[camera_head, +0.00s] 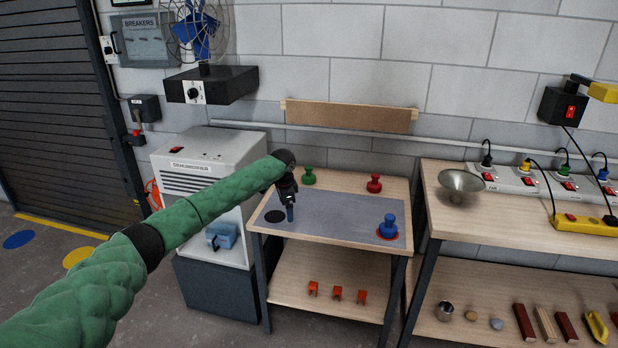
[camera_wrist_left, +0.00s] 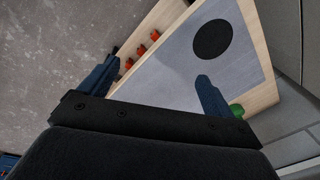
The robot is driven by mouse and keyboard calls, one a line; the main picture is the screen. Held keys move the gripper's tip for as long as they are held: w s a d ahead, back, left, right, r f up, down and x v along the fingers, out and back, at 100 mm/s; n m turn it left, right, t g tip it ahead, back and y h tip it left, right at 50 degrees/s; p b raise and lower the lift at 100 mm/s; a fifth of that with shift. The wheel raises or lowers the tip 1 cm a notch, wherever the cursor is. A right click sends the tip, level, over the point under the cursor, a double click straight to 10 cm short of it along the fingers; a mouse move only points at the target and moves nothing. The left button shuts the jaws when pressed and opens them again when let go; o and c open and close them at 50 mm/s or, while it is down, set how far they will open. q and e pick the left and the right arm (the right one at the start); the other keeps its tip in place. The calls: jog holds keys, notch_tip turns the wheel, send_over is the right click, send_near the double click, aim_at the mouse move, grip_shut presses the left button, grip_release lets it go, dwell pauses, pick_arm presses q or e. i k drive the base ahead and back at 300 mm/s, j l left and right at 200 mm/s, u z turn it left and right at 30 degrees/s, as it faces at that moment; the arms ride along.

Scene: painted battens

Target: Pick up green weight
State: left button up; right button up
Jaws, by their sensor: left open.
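The green weight (camera_head: 309,176) stands upright at the back left of the small wooden table, behind my left gripper. A small part of the green weight (camera_wrist_left: 236,110) also shows in the left wrist view, just beyond the right finger, mostly hidden by it. My left gripper (camera_head: 290,208) is above the left part of the table's grey mat, in front of the weight and apart from it. In the left wrist view its two blue fingers (camera_wrist_left: 158,92) are wide apart with nothing between them. My right gripper is not in view.
A red weight (camera_head: 374,183) stands at the back right of the table, and a blue weight (camera_head: 387,226) on a red disc at the mat's right. A black disc (camera_head: 261,217) marks the mat's left. Orange blocks (camera_head: 337,293) sit on the lower shelf. A dehumidifier (camera_head: 205,165) stands left.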

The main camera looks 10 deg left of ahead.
aim_at(308, 179)
jog(key=i, duration=1.45)
